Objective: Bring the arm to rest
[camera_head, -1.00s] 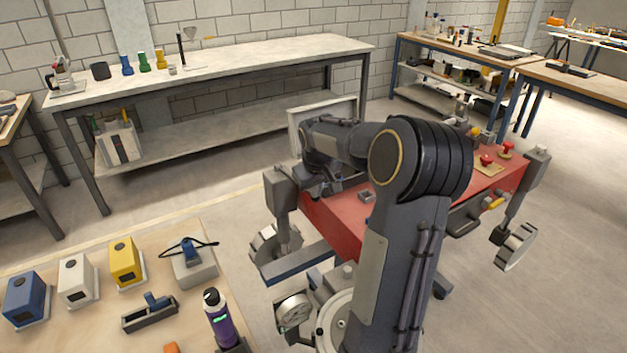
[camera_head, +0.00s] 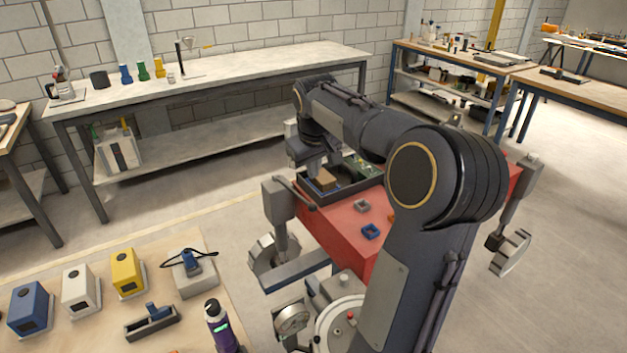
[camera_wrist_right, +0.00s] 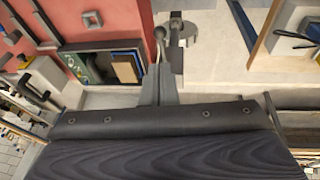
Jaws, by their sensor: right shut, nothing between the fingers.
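My right arm rises from the lower right of the head view, bends at the elbow and reaches back and left over the red sandbed machine (camera_head: 340,222). My right gripper (camera_head: 314,172) points down at its far left end, near a dark open tray (camera_head: 322,193). In the right wrist view its fingers (camera_wrist_right: 158,86) are shut and empty, beside the tray's rim (camera_wrist_right: 140,62). Whether the fingertips touch anything cannot be told. My left arm and gripper are out of view.
Small blue (camera_head: 371,231) and grey (camera_head: 361,205) square pieces lie on the red top. A grey post (camera_head: 279,200) stands close at its left. The wooden table (camera_head: 75,262) at lower left holds several coloured boxes and a purple bottle (camera_head: 221,330). Open floor lies between it and the back bench (camera_head: 250,62).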

